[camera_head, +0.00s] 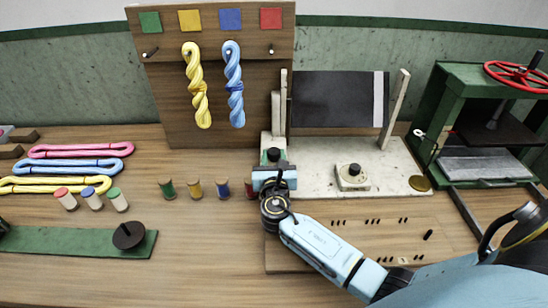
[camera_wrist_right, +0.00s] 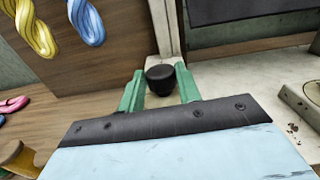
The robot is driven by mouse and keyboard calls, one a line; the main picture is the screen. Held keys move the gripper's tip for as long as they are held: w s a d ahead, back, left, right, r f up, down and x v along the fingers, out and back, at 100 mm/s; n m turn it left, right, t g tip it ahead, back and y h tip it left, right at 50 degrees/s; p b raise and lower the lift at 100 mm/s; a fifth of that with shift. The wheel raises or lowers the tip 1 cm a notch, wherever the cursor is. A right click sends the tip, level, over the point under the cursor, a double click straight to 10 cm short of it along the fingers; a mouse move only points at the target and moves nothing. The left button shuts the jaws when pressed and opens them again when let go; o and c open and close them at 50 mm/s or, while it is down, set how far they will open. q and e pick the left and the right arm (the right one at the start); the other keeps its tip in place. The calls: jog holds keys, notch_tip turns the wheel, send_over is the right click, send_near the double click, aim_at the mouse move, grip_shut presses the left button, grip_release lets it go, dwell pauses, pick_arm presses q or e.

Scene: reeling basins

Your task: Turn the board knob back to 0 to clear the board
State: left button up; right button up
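The dark board (camera_head: 338,99) with a white strip near its right side stands between posts on a pale base (camera_head: 310,178). A black knob (camera_wrist_right: 160,78) at the base's left post shows in the wrist view between the green fingers of my right gripper (camera_wrist_right: 161,88). The fingers stand on either side of it, very close; I cannot tell whether they touch it. In the head view the right gripper (camera_head: 273,165) is over this spot and partly hides it. A second black knob (camera_head: 354,170) sits on a dial at the base's front middle. Its marks are unreadable.
Yellow (camera_head: 196,85) and blue (camera_head: 234,84) twisted skeins hang on the wooden panel left of the board. Small spools (camera_head: 195,188) stand left of my gripper. A green press (camera_head: 470,125) with a red wheel is at the right.

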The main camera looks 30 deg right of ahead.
jog(key=shift+c, duration=1.1)
jog(key=shift+s+d+r+n+t+y+p, duration=0.1)
jog(key=shift+d+n+t+y+p, duration=0.1)
jog(key=shift+n+t+y+p, duration=0.35)
jog(key=shift+d+n+y, duration=0.15)
jog(key=shift+n+y, duration=0.4)
jog(key=shift+y, duration=0.1)
jog(key=n+t+y+b, duration=0.1)
jog(key=y, duration=0.2)
jog(key=shift+d+n, duration=0.2)
jog(key=shift+n, duration=0.2)
jog(key=shift+s+n+t+y+b, duration=0.1)
jog(key=shift+n+t+y+b, duration=0.15)
jog(key=shift+n+y+b, duration=0.75)
jog(key=shift+y+p, duration=0.3)
jog(key=shift+p, duration=0.15)
jog(key=o, duration=1)
jog(key=shift+c, duration=0.2)
jog(key=shift+s, duration=0.1)
jog(key=s, duration=1.3)
jog(key=shift+a, duration=0.4)
